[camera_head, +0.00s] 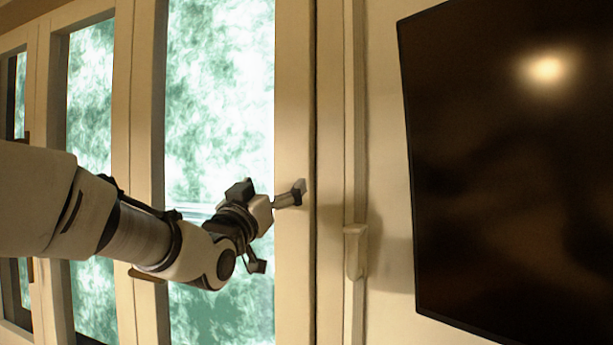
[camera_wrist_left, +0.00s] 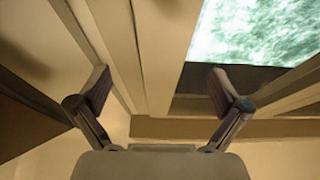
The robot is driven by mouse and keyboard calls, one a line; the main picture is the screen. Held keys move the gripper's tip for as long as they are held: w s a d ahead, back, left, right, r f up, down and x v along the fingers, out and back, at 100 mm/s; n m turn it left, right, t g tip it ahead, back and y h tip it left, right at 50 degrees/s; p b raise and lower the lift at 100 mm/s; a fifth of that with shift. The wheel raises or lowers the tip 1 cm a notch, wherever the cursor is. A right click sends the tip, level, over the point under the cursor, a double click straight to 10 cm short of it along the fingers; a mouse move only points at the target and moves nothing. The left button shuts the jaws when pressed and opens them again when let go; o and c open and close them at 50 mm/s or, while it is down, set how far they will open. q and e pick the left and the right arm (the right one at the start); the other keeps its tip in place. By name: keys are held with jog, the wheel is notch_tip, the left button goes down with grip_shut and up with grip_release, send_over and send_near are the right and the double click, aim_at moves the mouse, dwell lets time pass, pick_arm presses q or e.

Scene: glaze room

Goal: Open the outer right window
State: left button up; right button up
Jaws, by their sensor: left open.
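The outer right window (camera_head: 220,100) is a tall pane in a cream frame, with its right stile (camera_head: 294,120) next to the jamb. It looks shut, flush with the frame. My left gripper (camera_head: 279,228) is in front of the lower right part of this window, open and empty. One finger overlaps the stile in the head view. In the left wrist view the fingers (camera_wrist_left: 160,88) are spread, with cream frame members between them and a bit of glass (camera_wrist_left: 260,35) at upper right. No handle shows clearly between the fingers. My right gripper is not in view.
A pale bracket-like block (camera_head: 355,250) sticks out from the trim right of the window. A large dark screen (camera_head: 510,200) hangs on the right wall. More window panes (camera_head: 90,90) stand to the left, partly behind my left arm.

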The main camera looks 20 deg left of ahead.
aim_at(291, 172)
pick_arm(q)
jog(key=w+b, duration=0.2)
jog(key=w+f+b, duration=0.1)
jog(key=b, duration=0.1)
jog(key=shift+w+a+f, duration=0.1)
jog(key=shift+w+a, duration=0.2)
jog(key=shift+a, duration=0.05)
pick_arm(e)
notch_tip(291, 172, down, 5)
pick_arm(q)
jog(key=w+r+p, duration=0.1)
jog(key=w+p, duration=0.1)
jog(key=w+r+p, duration=0.1)
jog(key=r+p, duration=0.1)
jog(key=shift+w+d+r, duration=0.15)
jog(key=shift+w+d, duration=0.2)
jog(key=shift+d, duration=0.05)
jog(key=shift+w+r, duration=0.1)
jog(key=shift+w, duration=0.2)
jog(key=shift+w+a+f, duration=0.15)
jog(key=shift+f, duration=0.05)
jog(key=c, duration=1.5)
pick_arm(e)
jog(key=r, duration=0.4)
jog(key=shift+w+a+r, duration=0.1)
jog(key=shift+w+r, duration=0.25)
